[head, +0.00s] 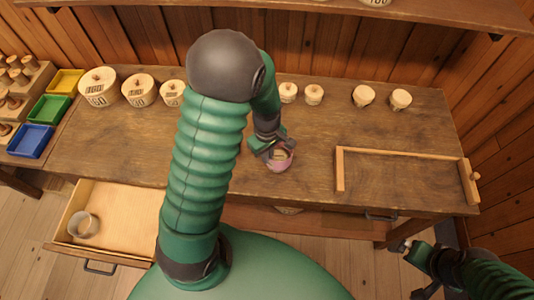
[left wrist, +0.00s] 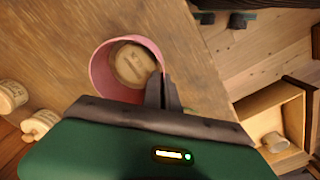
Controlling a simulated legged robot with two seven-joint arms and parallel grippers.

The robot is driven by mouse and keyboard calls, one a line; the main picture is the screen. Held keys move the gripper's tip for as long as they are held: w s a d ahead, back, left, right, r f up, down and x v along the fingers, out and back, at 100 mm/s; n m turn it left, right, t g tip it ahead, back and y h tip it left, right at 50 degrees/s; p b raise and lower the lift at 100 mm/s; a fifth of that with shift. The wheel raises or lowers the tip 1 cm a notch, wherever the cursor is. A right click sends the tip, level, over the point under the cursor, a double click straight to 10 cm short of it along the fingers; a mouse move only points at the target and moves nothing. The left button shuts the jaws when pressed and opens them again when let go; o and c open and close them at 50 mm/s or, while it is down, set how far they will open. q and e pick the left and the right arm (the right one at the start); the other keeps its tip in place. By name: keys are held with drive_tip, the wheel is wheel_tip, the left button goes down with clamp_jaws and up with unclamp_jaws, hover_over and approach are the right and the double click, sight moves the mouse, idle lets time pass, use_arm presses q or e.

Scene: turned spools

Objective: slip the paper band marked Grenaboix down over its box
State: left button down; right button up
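A pink paper band (head: 280,164) stands near the front edge of the bench, below my left gripper (head: 268,150). It also shows in the left wrist view (left wrist: 103,74) as an open ring. A round, pale wooden box (left wrist: 132,65) with a marked lid shows inside the ring. The band looks to be around or just over the box; how far down it sits I cannot tell. My left gripper's fingers (left wrist: 164,91) are closed at the band's near wall. The marking on the band is not readable. My right gripper (head: 412,250) is off the bench at lower right, its opening unclear.
Several lidded round boxes (head: 138,90) stand along the bench's back. Coloured trays (head: 48,108) lie at far left. A low wooden frame (head: 400,152) borders the bench's right part.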

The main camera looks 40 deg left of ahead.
use_arm(q)
drive_tip(key=shift+f, duration=0.25)
idle(0.3)
drive_tip(key=shift+f, duration=0.35)
drive_tip(key=shift+f, duration=0.2)
idle(0.5)
drive_tip(key=c, duration=1.2)
unclamp_jaws()
drive_tip(key=shift+o, duration=0.2)
drive_tip(key=shift+r, duration=0.1)
drive_tip(key=shift+r+p, duration=0.7)
